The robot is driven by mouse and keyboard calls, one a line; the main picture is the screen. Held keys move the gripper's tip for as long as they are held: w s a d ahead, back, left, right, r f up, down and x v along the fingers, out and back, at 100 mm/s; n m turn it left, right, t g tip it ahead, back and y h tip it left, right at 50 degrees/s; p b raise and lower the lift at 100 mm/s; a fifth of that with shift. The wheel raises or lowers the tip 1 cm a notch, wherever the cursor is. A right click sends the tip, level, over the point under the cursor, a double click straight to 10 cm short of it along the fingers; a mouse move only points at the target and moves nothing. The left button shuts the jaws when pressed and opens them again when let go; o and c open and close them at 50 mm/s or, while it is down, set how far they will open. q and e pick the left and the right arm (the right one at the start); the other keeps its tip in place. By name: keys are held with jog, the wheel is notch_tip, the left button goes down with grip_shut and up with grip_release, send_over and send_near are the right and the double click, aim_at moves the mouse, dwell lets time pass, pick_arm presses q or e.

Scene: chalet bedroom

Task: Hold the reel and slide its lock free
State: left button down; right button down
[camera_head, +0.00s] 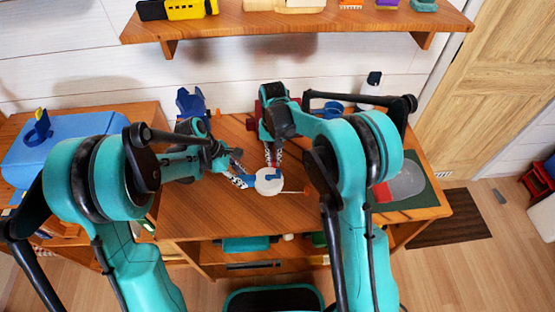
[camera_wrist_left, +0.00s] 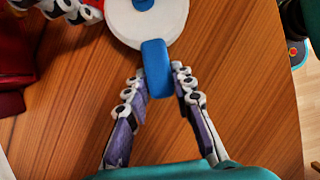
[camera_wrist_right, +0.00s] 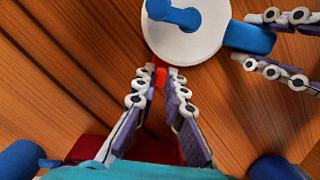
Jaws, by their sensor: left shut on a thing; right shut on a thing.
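The reel is a white disc (camera_head: 268,184) lying on the wooden desk between my grippers; it also shows in the left wrist view (camera_wrist_left: 150,28) and right wrist view (camera_wrist_right: 192,42). A blue piece crosses its centre. My left gripper (camera_wrist_left: 158,80) is shut on the reel's blue handle (camera_wrist_left: 156,62), which sticks out from the rim. My right gripper (camera_wrist_right: 160,75) is shut on a small red tab (camera_wrist_right: 160,77) at the rim, apparently the lock. The fingertips partly cover the tab. How it joins the reel is hidden.
A thin orange rod (camera_head: 294,192) lies right of the reel. A dark red object (camera_wrist_left: 14,72) stands close by on the desk (camera_head: 230,218). A blue item (camera_head: 190,103) and a bottle (camera_head: 370,85) stand at the back. A dark green mat (camera_head: 425,197) lies at right.

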jog(key=shift+a, duration=0.35)
jog(key=c, duration=1.6)
grip_release()
jog(key=shift+o, duration=0.2)
notch_tip(320, 180, up, 6)
jog(key=w, duration=0.1)
